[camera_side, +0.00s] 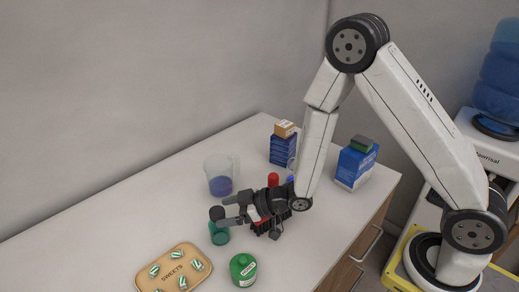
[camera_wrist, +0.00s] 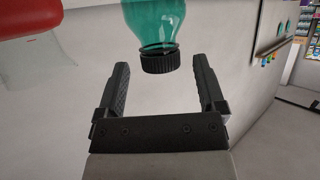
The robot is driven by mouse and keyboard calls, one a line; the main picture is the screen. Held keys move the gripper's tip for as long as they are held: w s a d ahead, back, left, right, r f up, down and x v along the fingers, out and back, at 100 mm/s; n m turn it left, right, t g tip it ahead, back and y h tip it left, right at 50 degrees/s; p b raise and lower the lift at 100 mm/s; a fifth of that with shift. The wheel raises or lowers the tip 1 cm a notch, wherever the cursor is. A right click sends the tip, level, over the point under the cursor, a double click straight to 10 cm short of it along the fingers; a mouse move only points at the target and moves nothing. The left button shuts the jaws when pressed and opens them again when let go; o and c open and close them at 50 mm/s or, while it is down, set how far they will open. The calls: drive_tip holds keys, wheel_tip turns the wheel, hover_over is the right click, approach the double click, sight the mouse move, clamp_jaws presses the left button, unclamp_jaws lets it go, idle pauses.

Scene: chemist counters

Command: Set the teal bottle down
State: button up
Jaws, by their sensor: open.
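The teal bottle (camera_side: 219,234) stands on the counter in the side view, with its black cap beside my gripper's fingers. In the wrist view the teal bottle (camera_wrist: 155,22) appears cap-first at the top middle, its black cap between the finger lines. My gripper (camera_side: 222,212) is low over the counter, stretched leftward to the bottle's top. In the wrist view my gripper (camera_wrist: 161,66) is open, with a gap showing between each finger and the cap. The fingers hide part of the bottle's upper end in the side view.
A clear beaker (camera_side: 220,178) with blue-purple liquid stands behind. A sweets tray (camera_side: 143,283) and a green jar (camera_side: 243,270) are in front. A dark rack (camera_side: 273,229) is beneath my wrist. Blue boxes (camera_side: 356,167) (camera_side: 283,150) stand farther right. The left counter is clear.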

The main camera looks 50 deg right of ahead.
drive_tip(key=v, duration=0.7)
drive_tip(key=shift+d+r, duration=0.15)
idle(0.6)
wheel_tip(320, 180, up, 6)
drive_tip(key=m+g+h, duration=0.2)
drive_tip(key=m+h, duration=0.3)
drive_tip(key=s+d+f+m+g+h, duration=0.2)
drive_tip(key=s+d+g, duration=0.4)
drive_tip(key=s+d, duration=0.3)
drive_tip(key=shift+s+d+f+m+h, duration=0.2)
drive_tip(key=shift+s+m+h, duration=0.1)
drive_tip(key=shift+h, duration=0.4)
idle(0.5)
